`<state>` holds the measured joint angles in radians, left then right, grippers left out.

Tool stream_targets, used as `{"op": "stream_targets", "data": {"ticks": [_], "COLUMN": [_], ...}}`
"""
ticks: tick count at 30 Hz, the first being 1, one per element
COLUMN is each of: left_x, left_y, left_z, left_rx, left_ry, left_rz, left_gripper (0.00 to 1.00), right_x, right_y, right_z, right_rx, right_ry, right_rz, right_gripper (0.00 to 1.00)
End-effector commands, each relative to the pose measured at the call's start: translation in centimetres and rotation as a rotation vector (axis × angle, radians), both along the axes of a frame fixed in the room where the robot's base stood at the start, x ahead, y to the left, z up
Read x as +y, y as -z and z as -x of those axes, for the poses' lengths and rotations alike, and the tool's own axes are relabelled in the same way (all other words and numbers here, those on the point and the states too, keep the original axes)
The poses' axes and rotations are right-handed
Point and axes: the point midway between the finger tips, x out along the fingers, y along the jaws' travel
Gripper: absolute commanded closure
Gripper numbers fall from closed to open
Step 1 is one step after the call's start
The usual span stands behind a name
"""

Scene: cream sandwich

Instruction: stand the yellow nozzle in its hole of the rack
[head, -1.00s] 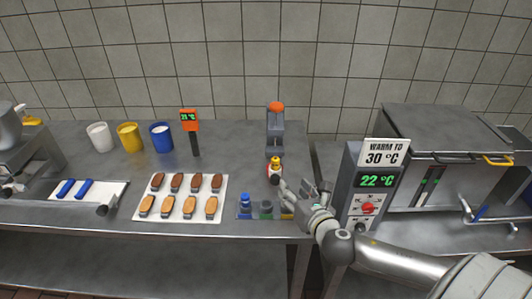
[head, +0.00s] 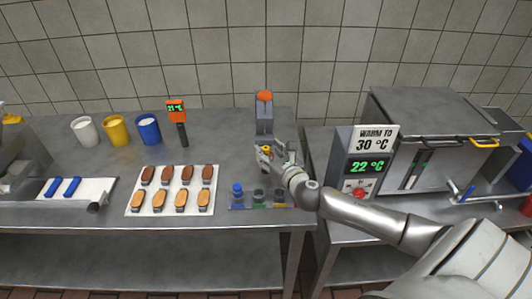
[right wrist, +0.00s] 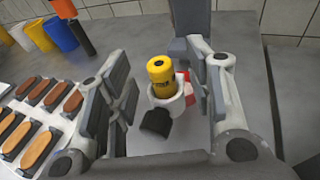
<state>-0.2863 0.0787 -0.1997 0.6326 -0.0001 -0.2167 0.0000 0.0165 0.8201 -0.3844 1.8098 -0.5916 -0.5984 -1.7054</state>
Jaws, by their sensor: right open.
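The yellow nozzle (head: 265,149) stands upright at the foot of the grey device with the orange top. In the right wrist view the yellow nozzle (right wrist: 160,70) sits in a white ring-shaped holder with a red part beside it. My right gripper (right wrist: 165,95) is open, with its fingers on either side of the nozzle and gaps between. In the head view my right gripper (head: 273,157) partly covers that spot. The rack (head: 258,207) is at the table's front edge, with blue, green and yellow marks. A blue nozzle (head: 237,190) stands at its blue end. My left gripper is not in view.
The grey device (head: 264,122) stands right behind the nozzle. A white tray (head: 130,209) of brown and tan biscuits lies left of the rack. The heater box (head: 361,190), showing 22 °C, stands to the right. Table between cups and device is mostly clear.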

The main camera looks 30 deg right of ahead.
Motion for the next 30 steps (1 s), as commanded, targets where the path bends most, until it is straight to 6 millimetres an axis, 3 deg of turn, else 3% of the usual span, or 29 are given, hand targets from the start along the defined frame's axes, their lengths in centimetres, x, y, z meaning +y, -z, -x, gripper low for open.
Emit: {"op": "stream_targets", "data": {"ticks": [6,16,26,30], "left_x": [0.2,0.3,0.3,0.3], "left_y": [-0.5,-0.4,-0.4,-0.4], "left_z": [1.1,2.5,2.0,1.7], "left_rx": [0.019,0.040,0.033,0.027], "left_ry": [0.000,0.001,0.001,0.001], "left_rz": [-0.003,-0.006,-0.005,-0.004], "left_gripper": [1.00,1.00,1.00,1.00], "right_x": [-0.4,-0.4,-0.5,-0.5], "right_y": [0.4,0.5,0.5,0.5], "right_z": [-2.4,-2.8,-2.7,-2.7], "right_rx": [0.001,0.001,0.001,0.001], "right_ry": [0.000,-0.001,0.000,0.000], "right_rz": [-0.002,0.000,-0.001,-0.001], "right_gripper": [0.52,0.54,0.96,1.00]}}
